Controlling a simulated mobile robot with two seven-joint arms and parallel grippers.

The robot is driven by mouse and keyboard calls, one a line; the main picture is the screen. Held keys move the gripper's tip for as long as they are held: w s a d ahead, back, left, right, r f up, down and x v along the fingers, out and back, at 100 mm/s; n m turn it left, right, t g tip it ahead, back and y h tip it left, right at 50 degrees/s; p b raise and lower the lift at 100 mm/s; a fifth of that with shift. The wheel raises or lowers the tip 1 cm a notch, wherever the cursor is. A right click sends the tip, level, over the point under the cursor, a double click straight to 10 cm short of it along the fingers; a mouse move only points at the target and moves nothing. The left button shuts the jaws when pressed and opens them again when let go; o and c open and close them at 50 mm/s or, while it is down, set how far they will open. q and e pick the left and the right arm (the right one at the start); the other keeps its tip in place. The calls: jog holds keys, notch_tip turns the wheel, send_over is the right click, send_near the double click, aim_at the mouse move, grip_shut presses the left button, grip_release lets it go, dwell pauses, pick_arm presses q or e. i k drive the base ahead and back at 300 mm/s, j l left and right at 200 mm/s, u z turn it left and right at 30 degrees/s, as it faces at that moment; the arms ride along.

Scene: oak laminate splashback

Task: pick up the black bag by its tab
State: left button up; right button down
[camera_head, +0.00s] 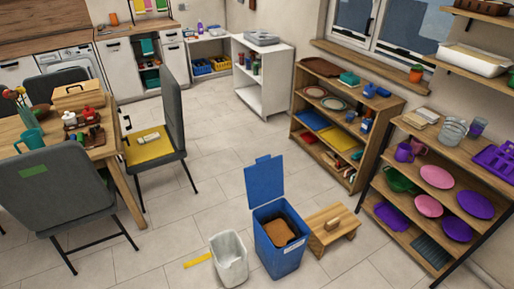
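I cannot make out a black bag or a tab on one in this view. A blue bin (280,254) stands on the floor at the bottom middle with its lid (264,181) raised. A brown thing (280,233) shows inside its opening. A small white bin (230,261) stands just left of it, and its inside is mostly hard to see. Neither of my grippers is in view.
A wooden step stool (331,226) stands right of the blue bin. A yellow strip (197,260) lies on the floor. A grey chair (70,196) and table (122,151) are left; shelves (388,186) line the right. Tiled floor (215,153) between is clear.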

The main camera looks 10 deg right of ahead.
aim_at(278, 227)
jog(key=i+l+z, duration=0.25)
jog(key=i+l, duration=0.2)
jog(key=i+j, duration=0.2)
jog(key=j, duration=0.2)
jog(key=i+j, duration=0.15)
jog(key=j, duration=0.25)
jog(key=i+j, duration=0.2)
jog(key=j, duration=0.2)
jog(key=j+z, duration=0.15)
jog(key=z, duration=0.2)
jog(key=i+j+z, duration=0.1)
jog(key=z, duration=0.3)
jog(key=j+z, duration=0.35)
jog(key=l+z, duration=0.1)
jog(key=z, duration=0.9)
